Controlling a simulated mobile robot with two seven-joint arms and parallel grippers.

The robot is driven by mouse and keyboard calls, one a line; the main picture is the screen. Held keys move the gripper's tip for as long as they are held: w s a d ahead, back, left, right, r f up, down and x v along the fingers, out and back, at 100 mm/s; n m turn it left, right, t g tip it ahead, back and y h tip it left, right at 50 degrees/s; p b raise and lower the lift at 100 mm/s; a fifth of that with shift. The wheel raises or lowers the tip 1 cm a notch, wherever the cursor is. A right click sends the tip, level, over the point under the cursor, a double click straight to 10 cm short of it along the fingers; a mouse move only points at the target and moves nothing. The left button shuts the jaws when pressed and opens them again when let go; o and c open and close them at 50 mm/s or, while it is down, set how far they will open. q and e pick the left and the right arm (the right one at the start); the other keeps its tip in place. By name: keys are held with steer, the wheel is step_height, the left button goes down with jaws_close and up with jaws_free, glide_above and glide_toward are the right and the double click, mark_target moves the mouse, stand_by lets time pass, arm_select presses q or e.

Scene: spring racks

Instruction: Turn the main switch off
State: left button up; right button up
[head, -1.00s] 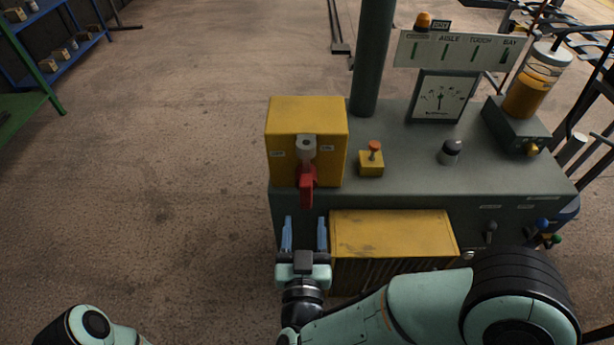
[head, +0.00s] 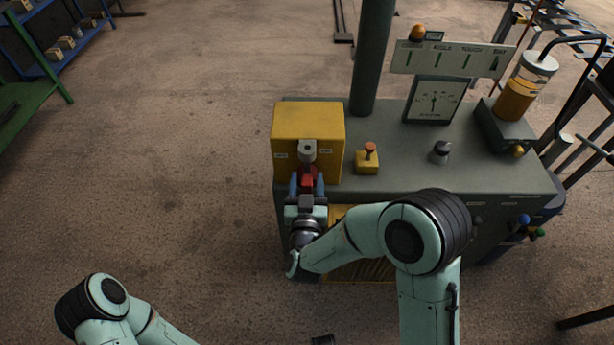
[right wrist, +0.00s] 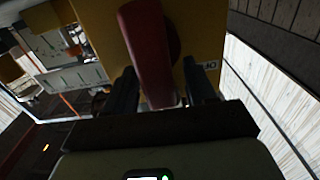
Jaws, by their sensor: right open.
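The main switch is a yellow box (head: 308,122) at the left end of the grey console, with a grey hub and a red handle (head: 308,177) on its front. The handle hangs downward. My right gripper (head: 307,187) is open, with one blue finger on each side of the handle. In the right wrist view the red handle (right wrist: 148,50) runs between the two dark fingers (right wrist: 160,92), and a small label sits on the yellow face at right. Whether the fingers touch the handle cannot be told. My left arm shows at the lower left; its gripper is out of view.
The console top (head: 400,165) carries an orange push button (head: 368,158), a dark knob (head: 440,152), a gauge (head: 434,100) and an amber cylinder (head: 526,88). A green post (head: 372,60) rises behind. The floor (head: 170,170) to the left is clear.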

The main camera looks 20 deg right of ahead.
steer(key=shift+w+d, duration=0.2)
steer(key=shift+w, duration=0.4)
